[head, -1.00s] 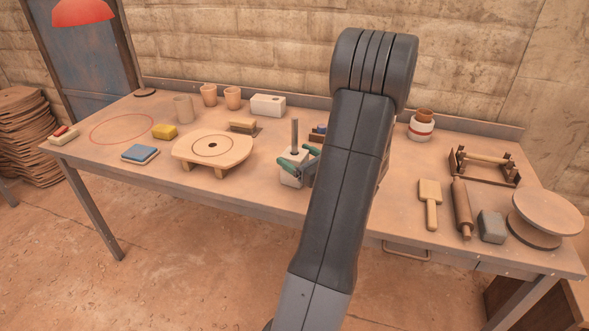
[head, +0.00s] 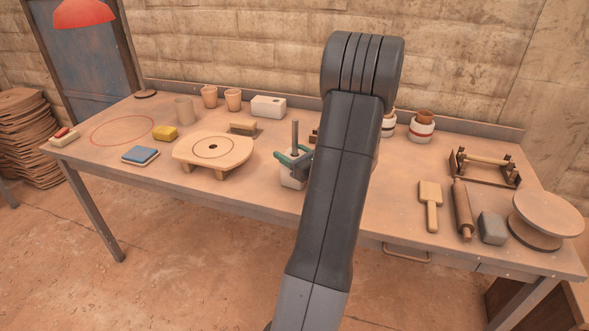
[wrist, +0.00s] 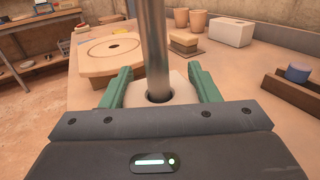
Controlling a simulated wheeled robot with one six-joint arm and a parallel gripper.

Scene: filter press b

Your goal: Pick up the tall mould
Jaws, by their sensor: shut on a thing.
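The tall mould (head: 291,180) is a pale, off-white block with a round hole in its top. It is at the table's front edge side, right of the round wooden wheel-head. A grey metal rod (head: 295,134) stands upright in the hole, rising well above the block. My gripper (head: 292,158) has its green fingers shut on the mould's two sides near its top. The wrist view shows the mould (wrist: 177,83) between the fingers, with the rod (wrist: 155,40) close in front of the camera. The mould's lower part is hidden there. Whether its base touches the table cannot be told.
The round, legged wooden board (head: 213,150) stands close left. A brush (head: 243,127) and a white box (head: 268,106) are behind. In the wrist view, a dark tray (wrist: 290,97) with a blue piece is right. My arm hides the table right of the mould.

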